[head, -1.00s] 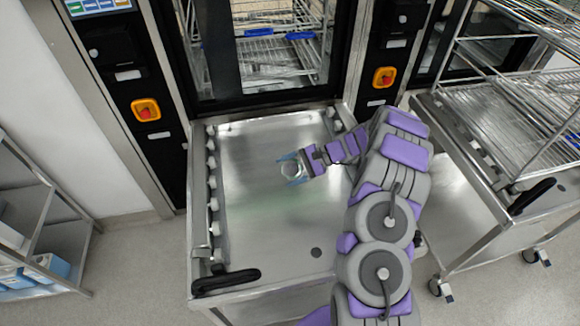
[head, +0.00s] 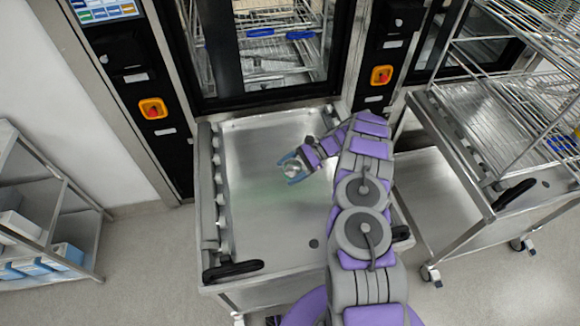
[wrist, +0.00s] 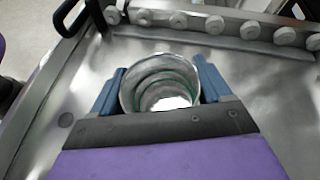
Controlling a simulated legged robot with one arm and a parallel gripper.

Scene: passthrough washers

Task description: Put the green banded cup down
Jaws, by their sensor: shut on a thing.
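The green banded cup (wrist: 160,82) is a metallic cup with thin green rings, seen from above its open mouth in the wrist view. In the head view the cup (head: 291,169) shows small and pale over the steel cart top (head: 270,225). My gripper (head: 291,172) has blue fingers on either side of the cup and is shut on it. In the wrist view my gripper (wrist: 160,88) frames the cup left and right. I cannot tell whether the cup's base touches the cart top.
The cart top around the cup is bare, with a roller rail (head: 208,190) along its left side and a black handle (head: 232,271) at the front left. A washer door (head: 265,50) stands behind. A wire rack cart (head: 500,120) stands at right, a shelf (head: 40,230) at left.

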